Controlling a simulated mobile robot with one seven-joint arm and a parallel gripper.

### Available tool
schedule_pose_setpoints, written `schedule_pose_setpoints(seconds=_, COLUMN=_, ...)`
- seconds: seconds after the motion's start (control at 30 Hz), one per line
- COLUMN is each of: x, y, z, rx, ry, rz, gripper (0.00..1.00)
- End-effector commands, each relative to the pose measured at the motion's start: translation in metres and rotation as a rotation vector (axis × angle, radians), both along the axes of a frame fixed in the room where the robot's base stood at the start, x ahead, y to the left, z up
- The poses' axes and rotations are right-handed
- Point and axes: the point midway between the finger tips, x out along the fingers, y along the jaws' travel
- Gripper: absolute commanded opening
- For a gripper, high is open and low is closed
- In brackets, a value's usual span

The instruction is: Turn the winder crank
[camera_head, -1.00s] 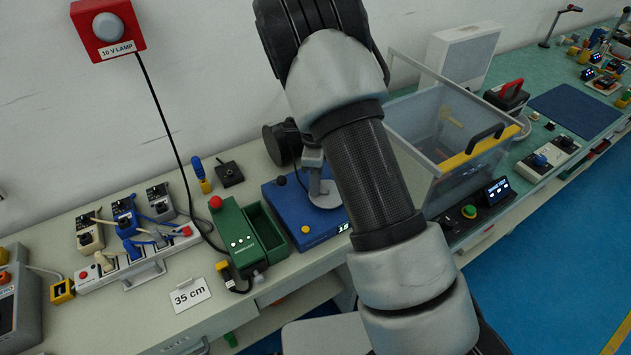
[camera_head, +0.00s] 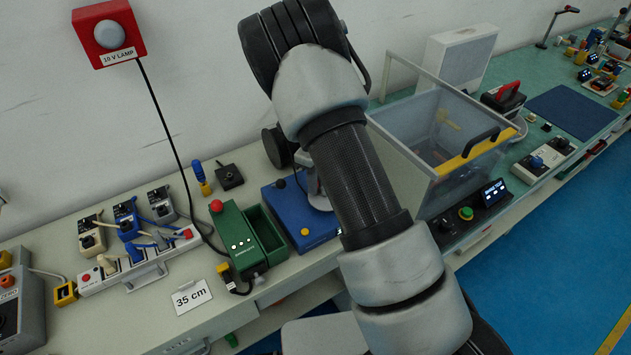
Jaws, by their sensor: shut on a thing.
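The winder looks to be the blue box (camera_head: 297,219) on the pale bench, left of my forearm. A grey upright part with a round foot (camera_head: 318,201) stands on the box, partly behind my forearm. The right end of the box is hidden. I cannot make out the crank handle clearly. My gripper is hidden behind my arm, so its hold on anything does not show.
A green box (camera_head: 236,239) with a red button stands just left. A black round part (camera_head: 277,147) is behind the blue box. A clear bin (camera_head: 403,143) with a yellow-edged rim stands right of my forearm.

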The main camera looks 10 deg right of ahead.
Motion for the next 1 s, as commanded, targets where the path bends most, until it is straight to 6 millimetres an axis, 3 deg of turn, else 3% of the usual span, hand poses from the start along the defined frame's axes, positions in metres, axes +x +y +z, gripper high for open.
schedule_pose_setpoints(seconds=0.17, x=0.0, y=0.001, z=0.0, rx=0.002, ry=0.0, rz=0.001, gripper=0.0)
schedule_pose_setpoints(seconds=0.2, x=0.0, y=0.001, z=0.0, rx=0.002, ry=0.0, rz=0.002, gripper=0.24)
schedule_pose_setpoints(seconds=0.3, x=0.0, y=0.001, z=0.0, rx=0.001, ry=-0.001, rz=0.002, gripper=0.36)
schedule_pose_setpoints(seconds=0.67, x=0.001, y=0.0, z=0.006, rx=0.0, ry=-0.001, rz=0.002, gripper=0.36)
schedule_pose_setpoints(seconds=0.87, x=0.001, y=0.001, z=0.04, rx=0.002, ry=-0.005, rz=0.003, gripper=0.36)
schedule_pose_setpoints(seconds=1.0, x=0.001, y=0.002, z=0.075, rx=0.002, ry=-0.005, rz=0.003, gripper=0.36)
